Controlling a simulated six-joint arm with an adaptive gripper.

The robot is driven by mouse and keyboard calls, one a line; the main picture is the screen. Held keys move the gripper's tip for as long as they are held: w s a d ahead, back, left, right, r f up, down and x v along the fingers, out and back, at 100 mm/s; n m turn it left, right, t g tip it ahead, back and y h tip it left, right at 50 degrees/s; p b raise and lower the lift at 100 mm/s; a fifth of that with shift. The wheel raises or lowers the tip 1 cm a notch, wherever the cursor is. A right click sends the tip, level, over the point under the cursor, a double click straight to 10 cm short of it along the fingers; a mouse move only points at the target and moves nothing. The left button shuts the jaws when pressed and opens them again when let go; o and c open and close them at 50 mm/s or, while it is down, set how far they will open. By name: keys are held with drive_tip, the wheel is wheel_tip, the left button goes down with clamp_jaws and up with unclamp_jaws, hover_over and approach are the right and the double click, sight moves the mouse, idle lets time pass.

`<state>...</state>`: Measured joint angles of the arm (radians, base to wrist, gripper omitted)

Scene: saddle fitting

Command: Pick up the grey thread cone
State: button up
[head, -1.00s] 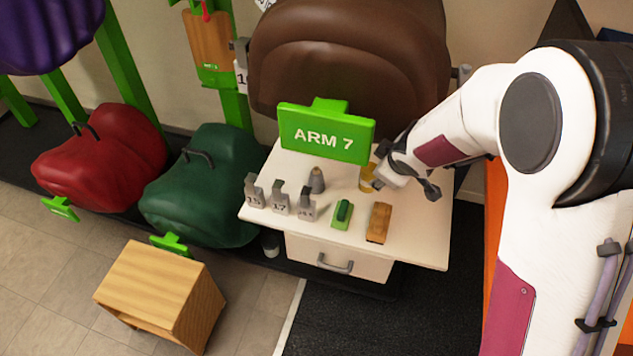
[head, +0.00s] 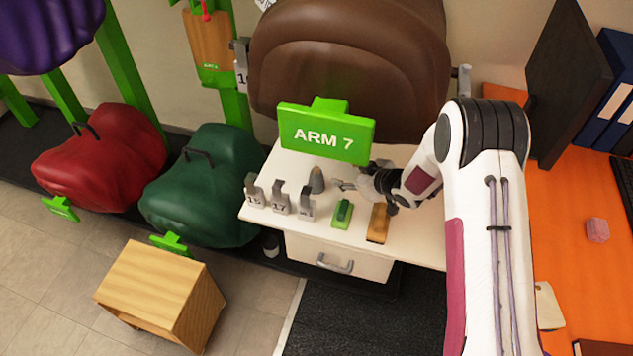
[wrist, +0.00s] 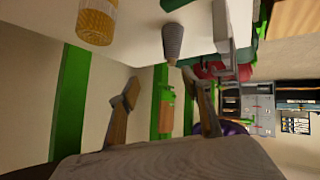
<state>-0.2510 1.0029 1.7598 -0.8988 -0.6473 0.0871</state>
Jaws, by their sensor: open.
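The grey thread cone (head: 317,180) stands upright on the white table, left of my gripper (head: 341,184) in the head view. In the wrist view the cone (wrist: 173,42) shows above and between my gripper's fingers (wrist: 165,105). My gripper is open and empty, with its fingers pointing toward the cone. A small gap seems to lie between fingertips and cone.
Numbered grey tags (head: 280,198), a green-handled brush or block (head: 342,214) and a wooden block (head: 378,223) stand on the white table (head: 415,240). The green ARM 7 sign (head: 326,132) rises behind. A yellow jar (wrist: 97,22) shows in the wrist view.

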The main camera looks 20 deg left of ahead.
sight(320, 176)
drive_tip(key=w+a+f+m+t+y, duration=0.1)
drive_tip(key=a+f+m+y, duration=0.1)
drive_tip(key=f, duration=0.4)
drive_tip(key=shift+a+f+y, duration=0.35)
drive_tip(key=shift+a+y, duration=0.15)
drive_tip(key=shift+y, duration=0.2)
drive_tip(key=shift+a, duration=0.1)
drive_tip(key=shift+x, duration=1.2)
drive_tip(key=shift+w+a, duration=0.1)
drive_tip(key=shift+a, duration=0.05)
drive_tip(key=shift+w+a+f, duration=0.2)
drive_tip(key=shift+a+f, duration=0.05)
drive_tip(key=shift+a, duration=0.4)
drive_tip(key=shift+w+a+f, duration=0.2)
drive_tip(key=shift+a+f, duration=0.05)
drive_tip(key=shift+a, duration=0.4)
drive_tip(key=shift+x, duration=1.1)
